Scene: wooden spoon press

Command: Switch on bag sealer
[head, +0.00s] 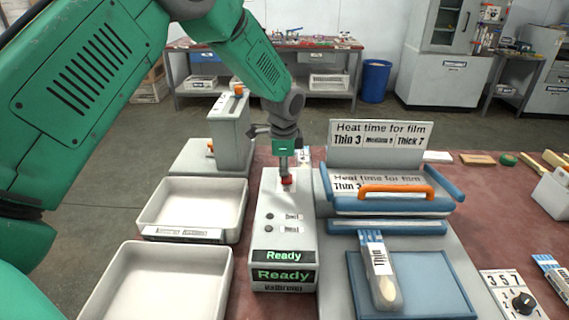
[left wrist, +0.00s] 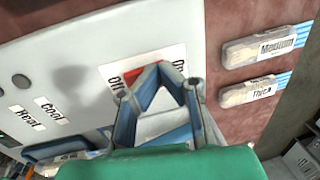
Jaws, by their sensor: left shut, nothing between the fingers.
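The bag sealer has a white control box (head: 268,210) and, to its right, a blue sealing bar with an orange handle (head: 397,190). Two panels on the box's front show green "Ready" (head: 284,256). A red switch (head: 287,182) sits at the back of the box top; in the left wrist view the switch (left wrist: 140,75) lies on a white plate marked "Off" and "On". My left gripper (head: 285,172) points down at it, shut and empty. Its fingertips (left wrist: 163,72) overlap the switch and hide part of it; I cannot tell whether they touch. My right gripper is not in view.
White trays (head: 191,183) stand left of the box. A bag labelled "Thin" (head: 377,257) lies before the sealer on a blue plate (head: 430,290). A dial panel (head: 515,290) is at the right. Bags labelled "Medium" and "Thick" show in the left wrist view (left wrist: 262,48).

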